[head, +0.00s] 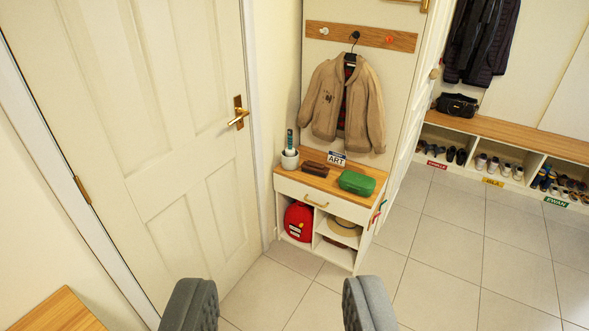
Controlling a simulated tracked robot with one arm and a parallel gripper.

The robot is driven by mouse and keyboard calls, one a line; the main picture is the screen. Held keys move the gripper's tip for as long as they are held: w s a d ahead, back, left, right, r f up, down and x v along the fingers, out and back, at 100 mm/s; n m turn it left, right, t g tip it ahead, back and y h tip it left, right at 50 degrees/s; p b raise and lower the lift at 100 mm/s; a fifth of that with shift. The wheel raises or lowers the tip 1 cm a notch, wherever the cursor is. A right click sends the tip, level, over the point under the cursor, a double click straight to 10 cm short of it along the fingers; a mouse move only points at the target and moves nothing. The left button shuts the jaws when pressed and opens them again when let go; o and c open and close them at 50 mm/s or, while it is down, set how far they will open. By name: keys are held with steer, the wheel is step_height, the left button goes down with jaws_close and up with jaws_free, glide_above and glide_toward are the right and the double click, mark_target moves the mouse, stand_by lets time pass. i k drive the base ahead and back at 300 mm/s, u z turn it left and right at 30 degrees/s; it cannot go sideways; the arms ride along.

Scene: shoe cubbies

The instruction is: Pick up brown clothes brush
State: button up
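A small brown block-shaped thing, which looks like the clothes brush (315,168), lies on the wooden top of a small white cabinet (326,200) ahead. It sits between a white cup and a green box. Its bristles cannot be made out at this distance. My gripper (274,305) shows at the bottom of the head view, its two grey fingers wide apart with nothing between them. It is well short of the cabinet and apart from it.
A white cup (290,160), a green box (357,182) and an ART card (337,158) flank the brush. A tan jacket (345,100) hangs above. A closed white door (150,130) stands left, shoe cubbies (500,160) right. Tiled floor (440,270) is clear.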

mark_target(318, 169)
steer(key=i, duration=3.45)
steer(key=u, duration=0.05)
